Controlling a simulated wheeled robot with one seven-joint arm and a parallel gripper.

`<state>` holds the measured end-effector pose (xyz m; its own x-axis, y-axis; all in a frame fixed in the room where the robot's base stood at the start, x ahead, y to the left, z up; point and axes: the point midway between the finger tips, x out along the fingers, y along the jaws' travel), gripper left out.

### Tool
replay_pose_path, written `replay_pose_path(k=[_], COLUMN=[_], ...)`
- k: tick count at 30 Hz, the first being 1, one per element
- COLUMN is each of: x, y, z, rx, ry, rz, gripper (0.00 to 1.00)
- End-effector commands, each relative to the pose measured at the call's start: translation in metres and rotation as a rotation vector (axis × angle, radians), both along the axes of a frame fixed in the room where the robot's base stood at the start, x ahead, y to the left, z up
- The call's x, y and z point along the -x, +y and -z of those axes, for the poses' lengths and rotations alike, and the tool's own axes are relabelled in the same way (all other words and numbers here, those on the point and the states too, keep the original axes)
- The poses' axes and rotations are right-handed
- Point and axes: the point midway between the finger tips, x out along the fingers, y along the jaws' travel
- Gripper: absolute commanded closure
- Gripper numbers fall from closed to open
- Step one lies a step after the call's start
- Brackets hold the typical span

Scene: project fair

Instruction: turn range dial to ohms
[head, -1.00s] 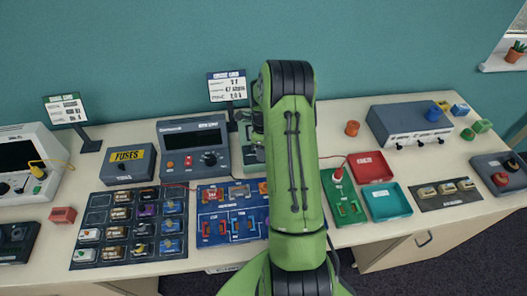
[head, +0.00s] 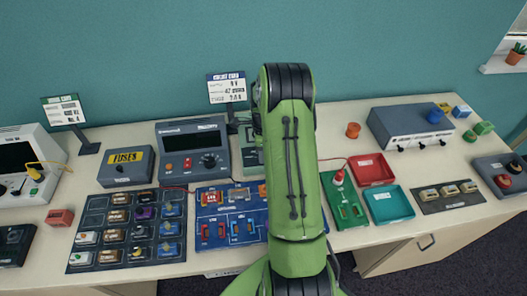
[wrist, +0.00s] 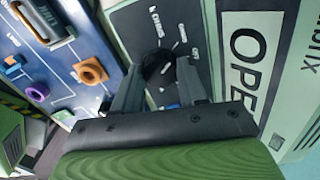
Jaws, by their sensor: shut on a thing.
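In the wrist view the range dial (wrist: 158,62) is a dark round knob on a dark grey panel (wrist: 190,25) with white markings around it. One marking at the upper left seems to read OHMS. My gripper (wrist: 160,78) has its two grey fingers on either side of the dial and is shut on it. The fingers hide part of the knob, and I cannot tell which marking it points to. In the head view my green arm hides the gripper and the dial. A pale green case (head: 250,158) shows partly beside the arm.
A grey bench meter (head: 193,140) with its own knob stands left of my arm. A blue circuit board (head: 222,212) lies in front of it. Red (head: 372,168) and teal (head: 388,203) trays lie to the right. A card marked OPE (wrist: 252,60) is close to the fingers.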

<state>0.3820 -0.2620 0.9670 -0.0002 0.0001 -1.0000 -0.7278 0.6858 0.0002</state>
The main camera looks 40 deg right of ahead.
Motion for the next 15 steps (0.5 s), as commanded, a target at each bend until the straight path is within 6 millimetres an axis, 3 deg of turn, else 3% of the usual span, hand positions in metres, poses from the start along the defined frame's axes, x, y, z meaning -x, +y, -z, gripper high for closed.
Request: replay_pose_path(k=[1, 2, 6, 15], x=[-0.0005, -0.0006, -0.0004, -0.0003], y=[-0.0002, -0.0001, -0.0001, -0.0001], z=[-0.0006, -0.0006, -0.0005, -0.0017], rx=[0.001, 0.001, 0.000, 0.001], ry=[-0.002, -0.002, -0.001, -0.001], rz=[0.000, 0.000, 0.001, 0.001], gripper=[0.89, 0.56, 0.34, 0.33])
